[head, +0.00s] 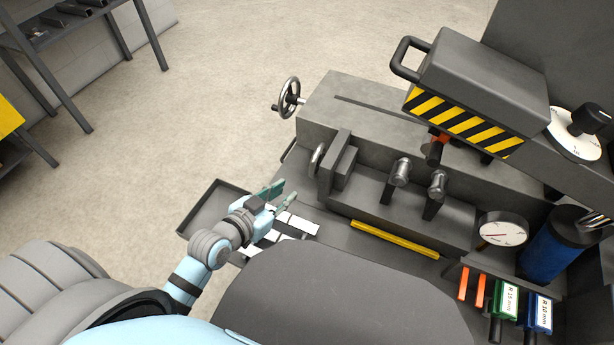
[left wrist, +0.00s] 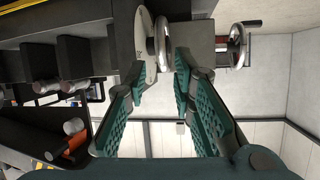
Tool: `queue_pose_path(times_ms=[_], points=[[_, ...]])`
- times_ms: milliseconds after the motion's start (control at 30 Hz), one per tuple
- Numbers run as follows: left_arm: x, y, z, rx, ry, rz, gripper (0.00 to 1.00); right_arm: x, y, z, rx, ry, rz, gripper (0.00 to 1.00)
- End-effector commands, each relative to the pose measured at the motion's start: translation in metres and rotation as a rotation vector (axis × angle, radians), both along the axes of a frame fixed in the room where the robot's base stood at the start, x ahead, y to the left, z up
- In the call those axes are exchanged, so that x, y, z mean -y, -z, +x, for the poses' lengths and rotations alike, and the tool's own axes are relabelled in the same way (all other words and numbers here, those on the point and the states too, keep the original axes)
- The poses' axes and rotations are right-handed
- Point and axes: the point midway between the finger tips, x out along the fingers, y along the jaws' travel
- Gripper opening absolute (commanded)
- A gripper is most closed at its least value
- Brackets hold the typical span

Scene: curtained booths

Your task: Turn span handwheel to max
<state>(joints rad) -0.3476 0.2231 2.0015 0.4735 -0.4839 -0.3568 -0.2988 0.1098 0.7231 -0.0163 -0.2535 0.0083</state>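A chrome spoked handwheel (head: 288,97) with a crank handle sticks out from the far left end of the grey machine. A second wheel (head: 317,160), seen nearly edge-on, sits nearer, by the sliding jaw. No label shows which one is the span handwheel. In the left wrist view, the near wheel (left wrist: 163,43) with a pale marked disc lies just beyond my fingertips, and the other wheel (left wrist: 238,46) is farther right. My left gripper (head: 277,197) is open and empty, in front of and below the near wheel, apart from it. My right gripper is not in view.
A shallow grey tray (head: 205,207) with pale strips beside it lies around my left gripper. A striped machine head (head: 466,123) overhangs the bed. A gauge (head: 502,232) and blue cylinder (head: 551,250) stand at right. The floor left of the machine is clear.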

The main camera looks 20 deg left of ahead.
Motion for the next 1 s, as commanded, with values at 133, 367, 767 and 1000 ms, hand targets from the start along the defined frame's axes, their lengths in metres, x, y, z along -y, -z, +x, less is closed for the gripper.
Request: queue_pose_path(times_ms=[133, 367, 767, 1000], points=[[0.009, 0.023, 0.041, 0.003, -0.003, -0.006, 0.23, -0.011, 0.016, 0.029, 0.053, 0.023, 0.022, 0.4], [0.02, 0.041, 0.088, 0.002, -0.003, -0.007, 0.23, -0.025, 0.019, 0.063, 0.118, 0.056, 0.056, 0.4], [0.023, 0.044, 0.102, 0.0, -0.003, -0.005, 0.23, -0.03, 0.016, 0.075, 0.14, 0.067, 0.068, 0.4], [0.023, 0.044, 0.102, 0.0, -0.003, -0.007, 0.0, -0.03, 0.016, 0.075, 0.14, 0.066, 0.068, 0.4]])
